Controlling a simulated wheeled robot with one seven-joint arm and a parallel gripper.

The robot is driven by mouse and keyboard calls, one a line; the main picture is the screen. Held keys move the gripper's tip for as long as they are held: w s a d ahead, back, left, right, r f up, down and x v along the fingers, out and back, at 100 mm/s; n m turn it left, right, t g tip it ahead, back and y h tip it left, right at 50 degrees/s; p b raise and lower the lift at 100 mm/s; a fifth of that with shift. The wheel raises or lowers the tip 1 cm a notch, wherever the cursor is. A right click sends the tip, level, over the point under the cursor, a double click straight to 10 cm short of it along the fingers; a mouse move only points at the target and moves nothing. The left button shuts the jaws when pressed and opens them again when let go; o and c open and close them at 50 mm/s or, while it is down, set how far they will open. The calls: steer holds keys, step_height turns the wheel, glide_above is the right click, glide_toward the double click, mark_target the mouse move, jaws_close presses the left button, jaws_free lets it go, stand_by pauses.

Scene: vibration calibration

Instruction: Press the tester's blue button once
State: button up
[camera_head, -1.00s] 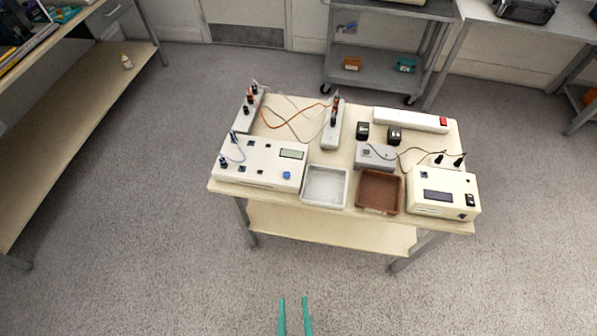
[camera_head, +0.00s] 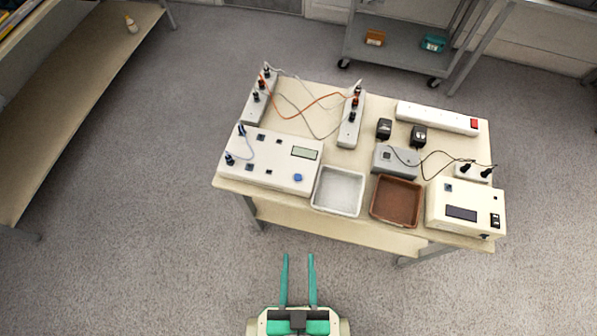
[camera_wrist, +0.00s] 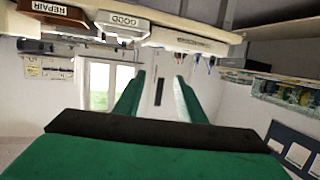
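The tester (camera_head: 268,160) is a white box with a small display at the left front of the table in the head view. Its blue button (camera_head: 298,177) is on the top face, near the front right corner. My gripper (camera_head: 299,258) has green fingers that stand apart with nothing between them. It is in front of the table, below the tester in the picture and clear of it. In the wrist view my gripper (camera_wrist: 160,78) also shows open and empty. The blue button cannot be made out in that view.
A white tray (camera_head: 318,204) and a brown tray (camera_head: 374,212) stand right of the tester. A second cream box (camera_head: 477,213) is at the table's right end. Power strips, adapters and cables fill the back. In the wrist view the trays read GOOD (camera_wrist: 124,21) and REPAIR (camera_wrist: 55,10).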

steer(key=shift+s+a, duration=0.1)
steer(key=shift+s, duration=0.2)
